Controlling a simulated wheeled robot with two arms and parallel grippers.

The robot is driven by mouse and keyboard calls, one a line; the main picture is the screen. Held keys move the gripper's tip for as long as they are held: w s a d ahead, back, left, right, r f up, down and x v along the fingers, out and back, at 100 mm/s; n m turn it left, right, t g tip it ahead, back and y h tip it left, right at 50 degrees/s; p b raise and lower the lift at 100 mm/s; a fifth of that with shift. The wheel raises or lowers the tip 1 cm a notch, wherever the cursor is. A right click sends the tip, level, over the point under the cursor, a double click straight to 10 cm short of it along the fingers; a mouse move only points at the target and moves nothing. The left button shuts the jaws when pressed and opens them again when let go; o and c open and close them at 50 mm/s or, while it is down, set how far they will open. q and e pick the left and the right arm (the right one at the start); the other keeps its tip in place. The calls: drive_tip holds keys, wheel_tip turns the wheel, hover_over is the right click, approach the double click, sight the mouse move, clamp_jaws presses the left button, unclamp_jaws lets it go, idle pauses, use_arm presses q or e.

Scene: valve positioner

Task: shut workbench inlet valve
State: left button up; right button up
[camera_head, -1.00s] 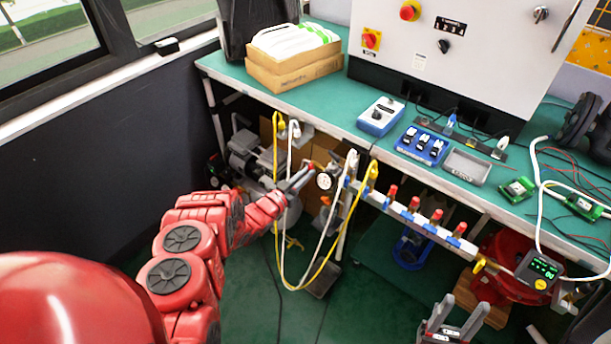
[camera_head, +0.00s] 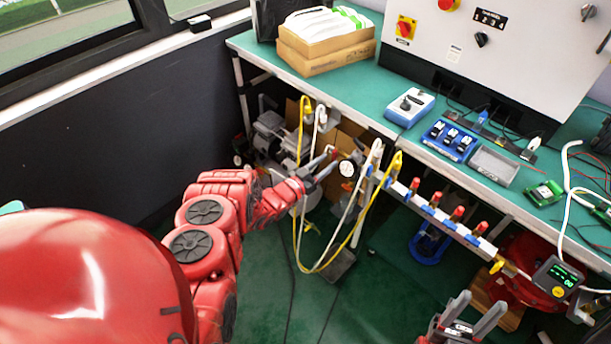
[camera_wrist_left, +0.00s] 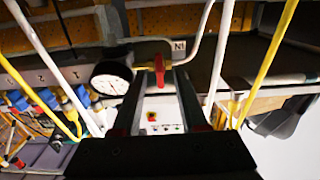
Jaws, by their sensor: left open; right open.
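A red valve handle (camera_wrist_left: 159,68) sits on a brass fitting of a pipe beside a tag reading N1 (camera_wrist_left: 178,46) in the left wrist view. The white round pressure gauge (camera_wrist_left: 112,79) is left of it; it also shows in the head view (camera_head: 347,169). My left gripper (camera_head: 324,166) reaches under the bench edge, just left of the gauge. In the left wrist view my left gripper (camera_wrist_left: 158,90) is open, its fingers either side of the handle's line; contact cannot be told. My right gripper (camera_head: 472,318) is open and empty at the bottom of the head view.
A manifold rail with several red-capped valves (camera_head: 456,213) runs along the bench front. Yellow and white hoses (camera_head: 372,200) hang near my left gripper. The green workbench (camera_head: 395,140) carries a blue box (camera_head: 410,106) and a grey tray (camera_head: 494,166).

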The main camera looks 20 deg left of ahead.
use_arm(q)
drive_tip(key=p+v, duration=0.6)
drive_tip(key=v, duration=1)
drive_tip(key=shift+p, duration=0.35)
